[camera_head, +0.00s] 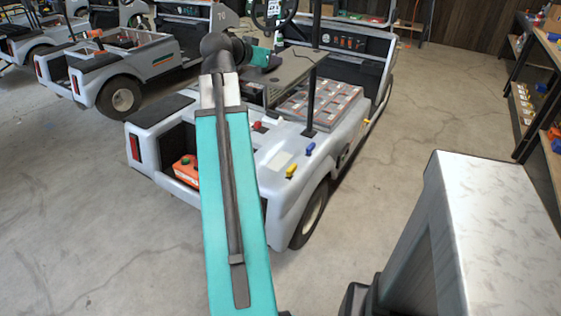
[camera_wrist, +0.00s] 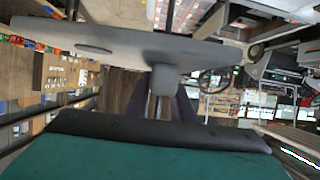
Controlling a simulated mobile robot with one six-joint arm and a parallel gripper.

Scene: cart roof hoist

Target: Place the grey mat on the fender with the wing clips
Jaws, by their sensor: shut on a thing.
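The grey mat (camera_head: 298,68) is a flat dark sheet held level above the cart's rear deck in the head view. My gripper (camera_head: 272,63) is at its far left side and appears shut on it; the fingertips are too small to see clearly. In the wrist view a grey sheet (camera_wrist: 100,38) spans the upper left, with a stubby grey block at its near edge. The near fender (camera_head: 305,168) of the pale cart carries a yellow wing clip (camera_head: 291,171) and a blue wing clip (camera_head: 310,148). The mat is apart from this fender, farther back.
A black post (camera_head: 311,100) rises from the cart beside the mat. A bay of grey batteries (camera_head: 322,100) lies open behind the fender. A red clip (camera_head: 257,126) sits on the deck, and an orange box (camera_head: 186,170) is in the rear recess. Shelves (camera_head: 540,100) stand at right.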

